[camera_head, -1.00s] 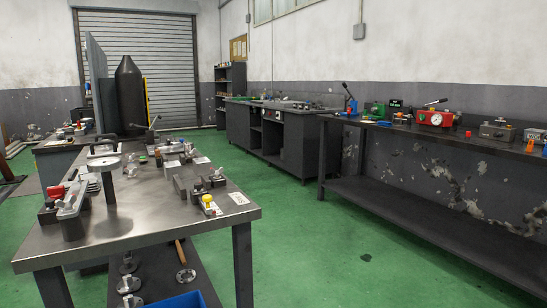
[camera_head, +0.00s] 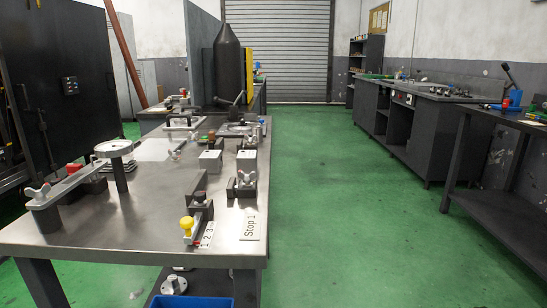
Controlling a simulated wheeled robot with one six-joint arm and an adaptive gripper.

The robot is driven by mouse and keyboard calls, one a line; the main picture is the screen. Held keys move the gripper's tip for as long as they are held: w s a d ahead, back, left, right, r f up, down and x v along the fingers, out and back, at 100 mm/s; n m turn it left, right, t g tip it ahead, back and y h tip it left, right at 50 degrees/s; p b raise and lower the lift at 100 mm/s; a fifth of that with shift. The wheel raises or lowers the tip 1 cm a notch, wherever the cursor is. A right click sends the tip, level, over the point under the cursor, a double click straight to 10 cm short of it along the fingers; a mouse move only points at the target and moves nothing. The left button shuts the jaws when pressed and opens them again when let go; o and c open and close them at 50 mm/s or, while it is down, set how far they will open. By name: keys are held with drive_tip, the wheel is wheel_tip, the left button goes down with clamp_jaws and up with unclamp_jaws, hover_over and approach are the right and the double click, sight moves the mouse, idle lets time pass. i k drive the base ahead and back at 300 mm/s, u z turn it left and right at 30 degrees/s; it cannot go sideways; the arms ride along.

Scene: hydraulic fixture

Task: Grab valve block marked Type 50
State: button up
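No block with a readable "Type 50" marking shows. On the metal table (camera_head: 110,238) in front of me stand several fixture parts. Two small blocks with pale tops, a left one (camera_head: 210,160) and a right one (camera_head: 246,162), stand mid-table; any marking on them is too small to read. My gripper is not in view.
A grey clamp arm (camera_head: 70,187) and a round-topped post (camera_head: 116,160) stand at the table's left. A blue bin (camera_head: 190,302) is below the front edge. Green floor (camera_head: 320,190) is clear between the table and the right-hand benches (camera_head: 425,125).

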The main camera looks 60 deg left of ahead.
sight(247, 160)
drive_tip(key=u, duration=0.4)
drive_tip(key=i, duration=0.8)
drive_tip(key=u, duration=1.3)
drive_tip(key=i, duration=0.5)
drive_tip(key=u, duration=0.55)
